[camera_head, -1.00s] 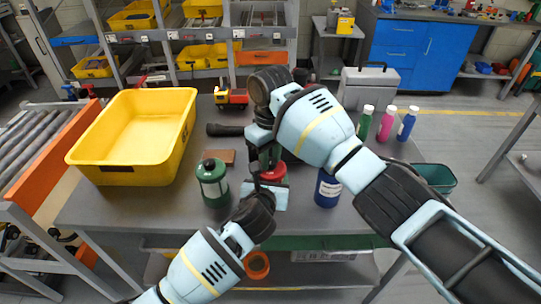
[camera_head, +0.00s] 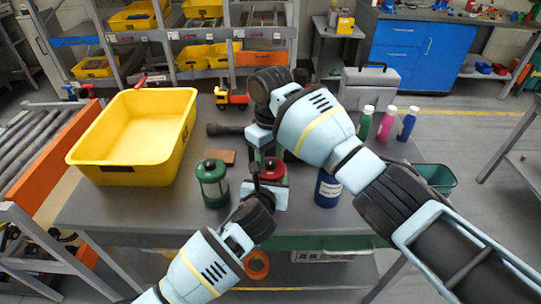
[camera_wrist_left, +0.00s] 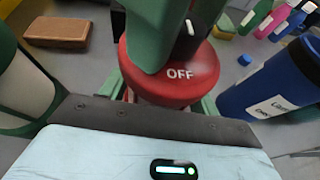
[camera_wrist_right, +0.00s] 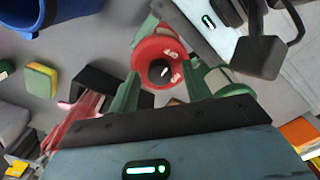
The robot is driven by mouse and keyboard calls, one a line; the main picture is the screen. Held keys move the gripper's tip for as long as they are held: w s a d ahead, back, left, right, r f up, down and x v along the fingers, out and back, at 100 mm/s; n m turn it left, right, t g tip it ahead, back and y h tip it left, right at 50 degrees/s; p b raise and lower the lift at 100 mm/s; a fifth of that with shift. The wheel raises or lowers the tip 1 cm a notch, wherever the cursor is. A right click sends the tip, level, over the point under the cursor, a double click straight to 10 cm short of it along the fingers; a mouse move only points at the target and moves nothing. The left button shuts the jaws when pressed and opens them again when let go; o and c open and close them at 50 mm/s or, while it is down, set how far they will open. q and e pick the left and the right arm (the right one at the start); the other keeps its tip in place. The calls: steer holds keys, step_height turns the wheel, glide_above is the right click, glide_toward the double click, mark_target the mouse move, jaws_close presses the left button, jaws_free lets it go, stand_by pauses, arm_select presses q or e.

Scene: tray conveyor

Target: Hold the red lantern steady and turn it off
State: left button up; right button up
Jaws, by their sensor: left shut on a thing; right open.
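The red lantern (camera_head: 271,174) stands upright near the table's front edge, partly hidden by my arms. My left gripper (camera_head: 268,184) is shut on its body from the front. The left wrist view shows its red top (camera_wrist_left: 178,82) with the word OFF and part of a dark knob (camera_wrist_left: 188,40) with a white mark. My right gripper (camera_wrist_right: 161,88) is open above the lantern, its green fingers to either side of the knob (camera_wrist_right: 160,71) in the right wrist view. One finger hides part of the top in the left wrist view. I cannot tell whether the fingers touch the knob.
A green canister (camera_head: 212,187) stands close left of the lantern and a dark blue bottle (camera_head: 327,190) close right. A yellow bin (camera_head: 128,172) fills the table's left. A flashlight (camera_head: 224,130), brown block (camera_head: 221,157), toy truck (camera_head: 232,98) and grey toolbox (camera_head: 367,88) lie farther back.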

mark_target(270, 161)
step_height(270, 161, up, 12)
stand_by(0.5)
arm_select(q)
steer(key=o, duration=1.3)
steer(key=v, duration=1.2)
